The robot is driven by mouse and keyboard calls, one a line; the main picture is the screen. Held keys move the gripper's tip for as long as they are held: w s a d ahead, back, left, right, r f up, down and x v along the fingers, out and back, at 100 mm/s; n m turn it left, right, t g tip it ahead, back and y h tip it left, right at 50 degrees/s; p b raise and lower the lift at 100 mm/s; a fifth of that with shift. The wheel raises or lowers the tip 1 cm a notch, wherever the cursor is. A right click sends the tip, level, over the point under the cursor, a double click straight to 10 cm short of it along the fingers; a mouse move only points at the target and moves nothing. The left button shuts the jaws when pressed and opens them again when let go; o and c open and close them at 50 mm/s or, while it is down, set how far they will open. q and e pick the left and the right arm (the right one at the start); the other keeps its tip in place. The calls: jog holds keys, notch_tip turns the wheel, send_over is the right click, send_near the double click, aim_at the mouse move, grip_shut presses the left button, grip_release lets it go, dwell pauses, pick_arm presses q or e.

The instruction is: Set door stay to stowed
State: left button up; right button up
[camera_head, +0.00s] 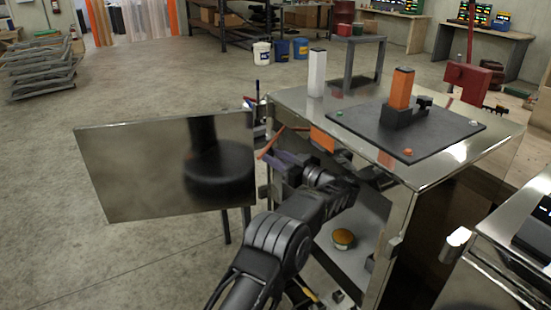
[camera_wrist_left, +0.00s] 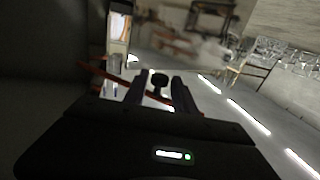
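The open door (camera_head: 165,165) is a shiny metal panel at the left of the aluminium trailer cabinet (camera_head: 400,215). A thin orange-red rod (camera_head: 271,143), which looks like the door stay, slants in the gap between door and cabinet. My left arm reaches up across the cabinet opening. My left gripper (camera_head: 277,163) is just below the rod, partly hidden by the wrist and shadow. In the left wrist view, the gripper fingers (camera_wrist_left: 160,92) stand apart, with a dark round knob (camera_wrist_left: 158,79) between or just beyond them. The reddish rod (camera_wrist_left: 98,71) crosses there; contact is unclear. My right gripper is not in view.
The cabinet top carries a dark plate (camera_head: 355,128) with an orange block (camera_head: 401,88), and a white post (camera_head: 317,74) stands behind it. A round yellow-brown item (camera_head: 343,238) sits inside the cabinet. Another metal unit (camera_head: 500,250) stands at right.

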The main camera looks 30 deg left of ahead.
pick_arm(q)
jog(key=b+v, duration=0.1)
jog(key=v, duration=0.6)
jog(key=shift+d, duration=0.4)
jog(key=shift+s, duration=0.15)
jog(key=shift+c, duration=0.3)
